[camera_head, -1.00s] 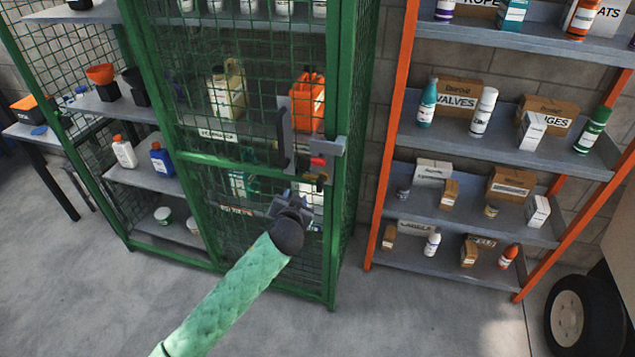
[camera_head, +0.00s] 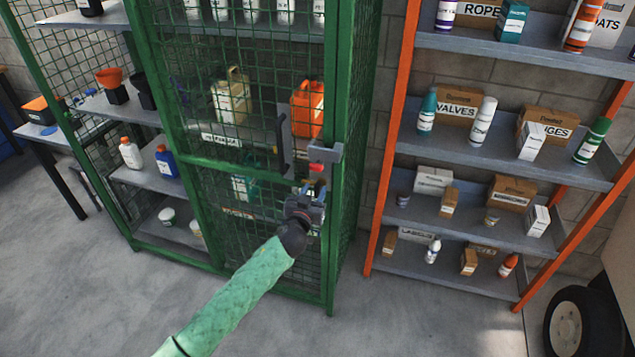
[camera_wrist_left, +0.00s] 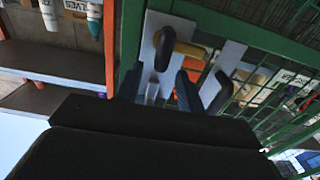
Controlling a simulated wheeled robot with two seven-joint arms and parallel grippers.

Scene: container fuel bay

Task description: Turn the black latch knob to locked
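The green mesh cage door (camera_head: 215,165) carries a grey latch plate (camera_head: 325,153) with a red part (camera_head: 317,167) below it. My left gripper (camera_head: 308,190) is just below the latch and hides part of it. In the left wrist view the black latch knob (camera_wrist_left: 163,50) sits on a yellow lever, just beyond my left fingertips (camera_wrist_left: 160,85). The fingers are apart, with nothing clearly held between them. I cannot tell whether they touch the knob. My right gripper is out of view.
A black door handle (camera_head: 284,142) is left of the latch; it also shows in the wrist view (camera_wrist_left: 216,92). An orange-framed shelf (camera_head: 480,155) with boxes and bottles stands to the right. The floor (camera_head: 410,310) in front is clear.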

